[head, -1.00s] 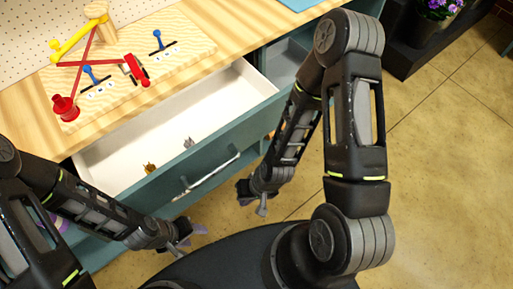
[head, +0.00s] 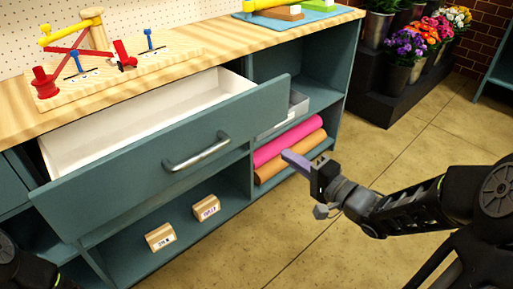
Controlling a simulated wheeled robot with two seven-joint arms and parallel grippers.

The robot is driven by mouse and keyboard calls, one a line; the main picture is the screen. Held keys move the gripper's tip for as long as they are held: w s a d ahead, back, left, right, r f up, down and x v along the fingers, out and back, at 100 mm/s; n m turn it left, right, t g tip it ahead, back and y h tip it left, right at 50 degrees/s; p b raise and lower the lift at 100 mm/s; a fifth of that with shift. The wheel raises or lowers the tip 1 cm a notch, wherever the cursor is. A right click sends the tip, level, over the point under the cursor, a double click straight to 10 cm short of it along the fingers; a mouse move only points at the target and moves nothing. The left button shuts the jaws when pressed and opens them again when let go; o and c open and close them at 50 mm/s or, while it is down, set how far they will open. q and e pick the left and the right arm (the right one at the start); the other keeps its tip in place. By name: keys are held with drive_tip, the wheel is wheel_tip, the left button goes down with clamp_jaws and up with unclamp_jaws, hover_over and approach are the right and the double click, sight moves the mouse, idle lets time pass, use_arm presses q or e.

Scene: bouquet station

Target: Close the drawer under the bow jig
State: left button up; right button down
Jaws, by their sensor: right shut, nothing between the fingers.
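The drawer (head: 110,160) under the bow jig stands pulled out, with a teal front, pale inside and a metal bar handle (head: 196,151). The bow jig (head: 120,68) is a wooden board on the bench top with blue pegs, red parts and a yellow arm on a wooden post. My right gripper (head: 296,160) is shut and empty, in front of and to the right of the drawer front, apart from the handle. The drawer's floor is mostly hidden by its front. My left gripper is out of view; only part of my left arm shows at the lower left.
The wooden bench top (head: 215,45) holds a blue mat (head: 325,12) at the back right. Below are open shelves with pink (head: 275,150) and orange rolls and two small boxes (head: 160,237). Flower buckets (head: 399,75) stand on a black stand at right. The floor before the bench is clear.

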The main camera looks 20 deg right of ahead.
drive_tip(key=shift+w+a+r+m, duration=0.1)
drive_tip(key=shift+a+r+m, duration=0.1)
drive_tip(key=shift+m, duration=0.6)
drive_tip(key=shift+w, duration=0.15)
drive_tip(key=b, duration=0.4)
approach(244, 125)
drive_tip(key=x, duration=0.6)
drive_tip(key=shift+w+a+f, duration=0.15)
drive_tip(key=shift+w, duration=0.15)
drive_tip(key=shift+w, duration=0.1)
